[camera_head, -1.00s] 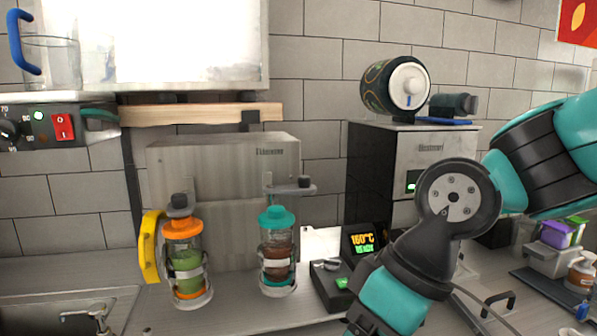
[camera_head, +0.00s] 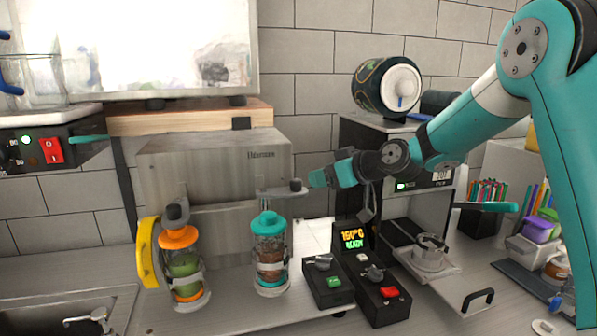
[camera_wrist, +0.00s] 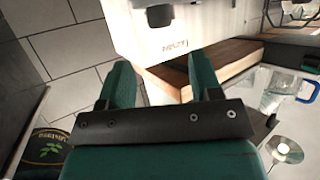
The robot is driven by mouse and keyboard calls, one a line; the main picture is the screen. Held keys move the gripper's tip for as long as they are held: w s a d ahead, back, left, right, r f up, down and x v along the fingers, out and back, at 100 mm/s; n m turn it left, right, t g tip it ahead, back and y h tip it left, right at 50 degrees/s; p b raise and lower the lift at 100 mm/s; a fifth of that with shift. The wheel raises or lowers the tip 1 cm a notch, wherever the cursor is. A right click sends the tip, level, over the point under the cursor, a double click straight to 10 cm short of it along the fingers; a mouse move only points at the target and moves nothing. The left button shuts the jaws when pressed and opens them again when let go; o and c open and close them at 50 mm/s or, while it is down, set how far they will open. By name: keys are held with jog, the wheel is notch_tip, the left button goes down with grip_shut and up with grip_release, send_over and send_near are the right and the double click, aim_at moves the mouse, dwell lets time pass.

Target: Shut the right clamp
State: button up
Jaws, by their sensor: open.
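I cannot make out the right clamp there.
A grey metal machine (camera_head: 215,165) stands behind the jars under a wooden shelf (camera_head: 190,118). Black control boxes (camera_head: 372,290) with a lit display (camera_head: 353,238) stand right of the jars. An open-fronted machine (camera_head: 412,225) with a drum (camera_head: 387,88) on top is behind my arm.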

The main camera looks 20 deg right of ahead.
aim_at(297, 180)
jog(key=p+x, duration=0.3)
jog(key=x, duration=0.5)
jog(key=shift+w+a+f+p, duration=0.2)
jog(key=shift+w+a+p, duration=0.05)
jog(key=shift+a+p, duration=0.05)
grip_shut()
jog(key=shift+d, duration=0.1)
